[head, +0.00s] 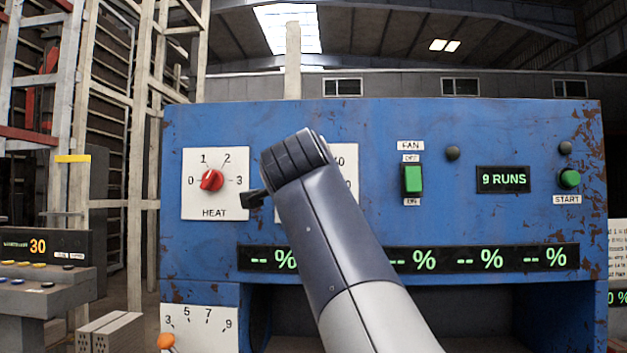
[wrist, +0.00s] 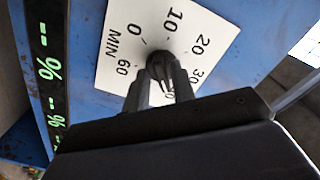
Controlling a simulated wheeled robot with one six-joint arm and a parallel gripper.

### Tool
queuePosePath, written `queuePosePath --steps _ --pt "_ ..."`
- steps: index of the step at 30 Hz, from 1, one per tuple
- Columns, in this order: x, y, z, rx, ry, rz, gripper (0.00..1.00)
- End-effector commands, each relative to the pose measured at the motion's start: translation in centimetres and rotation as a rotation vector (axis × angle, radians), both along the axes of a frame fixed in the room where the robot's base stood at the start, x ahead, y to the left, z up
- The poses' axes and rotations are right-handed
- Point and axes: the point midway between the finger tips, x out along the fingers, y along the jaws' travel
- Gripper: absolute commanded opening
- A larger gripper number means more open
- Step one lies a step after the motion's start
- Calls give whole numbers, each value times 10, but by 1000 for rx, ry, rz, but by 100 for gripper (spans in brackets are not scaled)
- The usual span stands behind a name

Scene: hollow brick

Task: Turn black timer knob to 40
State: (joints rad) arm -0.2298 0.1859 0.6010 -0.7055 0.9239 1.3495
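The black timer knob (wrist: 160,64) sits on a white dial plate (wrist: 112,75) marked MIN in the wrist view, which shows the dial turned sideways. I read 0, 10, 20, 30 and 60; the fingers partly cover the rest. The two fingers of my gripper (wrist: 161,80) reach to the knob, one on each side, with a gap between them further back. I cannot tell whether they press on it. The knob's pointer is not clear. In the head view my arm hides the knob and most of the timer plate (head: 351,170); part of my gripper (head: 255,197) shows left of the wrist.
The blue panel (head: 400,115) also holds a red HEAT knob (head: 211,180) at left, a green FAN switch (head: 412,179), a "9 RUNS" display (head: 503,179) and a green START button (head: 569,178). A percent display strip (head: 480,259) runs below. An orange-tipped control (head: 166,341) is lower left.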

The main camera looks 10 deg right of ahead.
Motion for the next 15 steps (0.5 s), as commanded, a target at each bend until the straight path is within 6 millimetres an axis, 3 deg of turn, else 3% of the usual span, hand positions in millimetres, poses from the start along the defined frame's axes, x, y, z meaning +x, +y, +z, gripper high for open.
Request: queuePosePath --steps 10,15 --pt "-2 0 2 -1 -3 0 33" --pt "-17 6 2 -1 -6 2 33"
